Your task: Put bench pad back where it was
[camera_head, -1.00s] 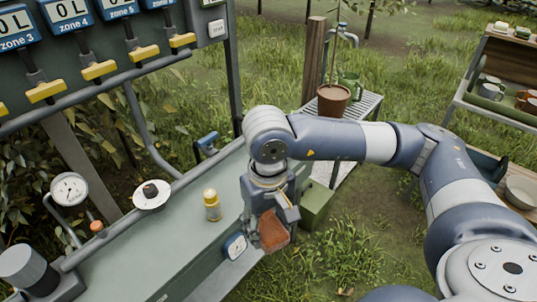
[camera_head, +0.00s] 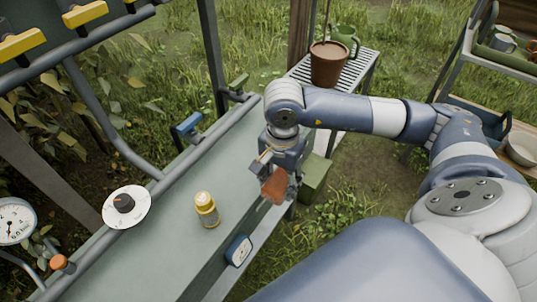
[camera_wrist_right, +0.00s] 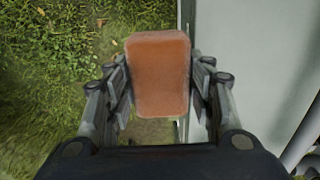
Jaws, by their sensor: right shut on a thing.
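The bench pad looks like an orange-brown block (camera_head: 274,186). My right gripper (camera_head: 277,178) is shut on it and holds it at the right edge of the grey-green bench (camera_head: 165,232). In the right wrist view the pad (camera_wrist_right: 159,75) sits between the two fingers (camera_wrist_right: 160,98), with grass below it on the left and the bench surface (camera_wrist_right: 245,60) on the right. The pad appears above the bench edge; I cannot tell whether it touches it. My left gripper is not in view.
A yellow-capped bottle (camera_head: 206,209) stands on the bench. A green box (camera_head: 315,178) stands beyond the gripper. A potted plant (camera_head: 329,64) stands on a slatted table.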

